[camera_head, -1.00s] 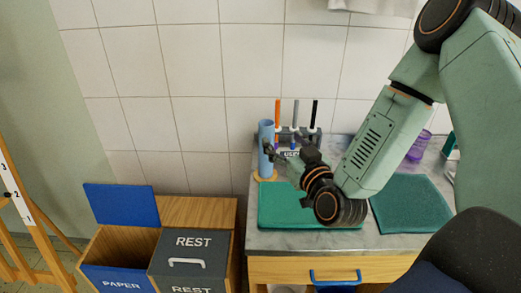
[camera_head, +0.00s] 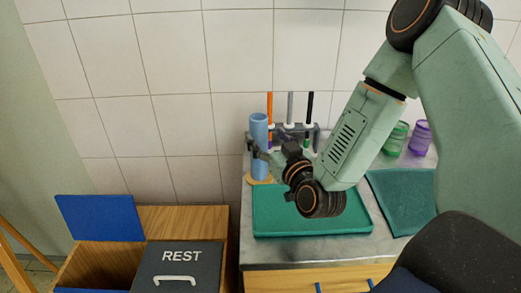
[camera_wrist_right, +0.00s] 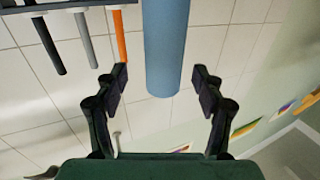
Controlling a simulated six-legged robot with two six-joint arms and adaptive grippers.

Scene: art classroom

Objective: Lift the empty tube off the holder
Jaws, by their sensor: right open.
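The empty tube (camera_head: 259,130) is light blue and stands upright on a round wooden holder (camera_head: 260,181) at the back left of the grey counter. In the right wrist view, the tube (camera_wrist_right: 166,45) hangs in from the top edge, with its end between the two fingers. My right gripper (camera_head: 257,152) is at the tube's side in the head view. In the right wrist view, my right gripper (camera_wrist_right: 160,82) is open, with a gap on both sides of the tube. My left gripper is out of view.
A rack (camera_head: 311,135) with several brushes stands right behind the tube. A green tray (camera_head: 270,223) lies in front, and a teal mat (camera_head: 401,190) lies to the right. Green (camera_head: 396,138) and purple (camera_head: 420,138) cups stand at the back right. Bins (camera_head: 177,265) stand left of the counter.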

